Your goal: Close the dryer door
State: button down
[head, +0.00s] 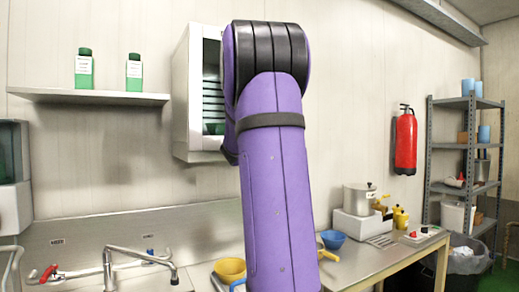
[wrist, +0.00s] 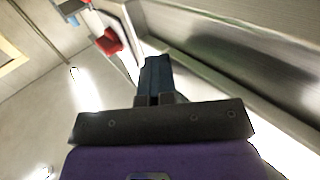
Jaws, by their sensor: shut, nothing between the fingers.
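The dryer (head: 187,95) is a white cabinet mounted on the back wall in the head view. Its front is open, showing slatted racks and something green low inside. My purple arm covers its right part, and I cannot make out the door in the head view. My gripper (wrist: 155,68) shows in the wrist view as dark fingers, shut and empty. A pale grey panel (wrist: 225,75) runs diagonally to the right of the fingers; I cannot tell whether it is the door or whether the fingers touch it. The gripper is hidden in the head view.
A wall shelf (head: 90,96) with two green bottles is left of the dryer. A sink tap (head: 135,256) and bowls are below. A fire extinguisher (head: 405,142) hangs right, beside a grey rack (head: 428,160). A steel table (head: 375,262) with a pot stands at lower right.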

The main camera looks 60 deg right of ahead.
jog(key=shift+w+r, duration=0.15)
jog(key=shift+r, duration=0.05)
jog(key=s+a, duration=0.2)
jog(key=a, duration=0.8)
jog(key=shift+a+f, duration=0.2)
jog(key=shift+a, duration=0.15)
